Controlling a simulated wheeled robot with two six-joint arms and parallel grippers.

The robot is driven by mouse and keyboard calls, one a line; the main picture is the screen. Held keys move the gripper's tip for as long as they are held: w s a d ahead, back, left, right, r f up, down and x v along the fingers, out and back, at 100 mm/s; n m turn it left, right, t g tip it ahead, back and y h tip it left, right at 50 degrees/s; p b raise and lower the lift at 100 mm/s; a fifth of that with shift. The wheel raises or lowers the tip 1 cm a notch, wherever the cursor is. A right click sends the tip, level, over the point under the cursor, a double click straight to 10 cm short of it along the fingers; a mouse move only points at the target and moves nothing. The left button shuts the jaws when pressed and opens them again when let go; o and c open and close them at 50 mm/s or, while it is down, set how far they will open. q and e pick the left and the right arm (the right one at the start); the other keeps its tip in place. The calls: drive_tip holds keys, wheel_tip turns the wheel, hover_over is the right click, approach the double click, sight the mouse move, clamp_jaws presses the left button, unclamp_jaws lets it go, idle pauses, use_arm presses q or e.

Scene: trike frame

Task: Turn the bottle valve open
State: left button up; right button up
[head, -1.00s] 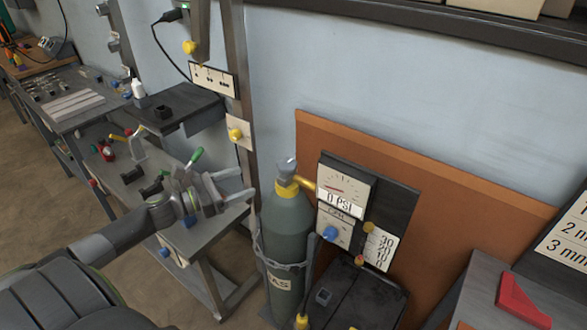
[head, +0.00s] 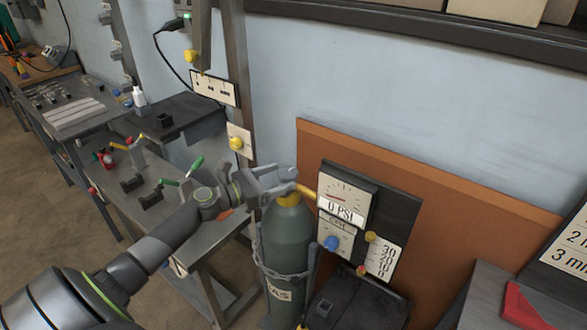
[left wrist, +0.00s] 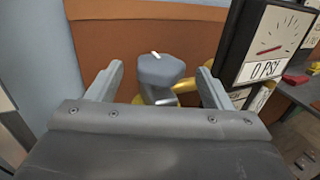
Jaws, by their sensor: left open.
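The gas bottle (head: 287,240) stands upright, dark green with a yellow collar, chained in place. Its grey valve knob (left wrist: 160,70) with a white mark sits on top and lies between my open fingers in the left wrist view. My left gripper (head: 283,181) is open at the valve at the bottle's top; it also shows in the left wrist view (left wrist: 158,88). I cannot tell whether a finger touches the knob. In the head view the fingers partly cover the knob. The pressure gauge (head: 345,195) beside it reads 0 PSI. My right gripper is not in view.
A yellow outlet pipe (head: 308,192) runs from the bottle toward the gauge panel. A blue knob (head: 331,243) sits below the gauge. An orange-brown board (head: 450,200) stands behind. A grey workbench (head: 150,215) with tools is at the left.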

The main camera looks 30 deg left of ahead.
sight(297, 171)
use_arm(q)
drive_tip(key=shift+p+x, duration=0.4)
drive_tip(key=shift+x, duration=2.25)
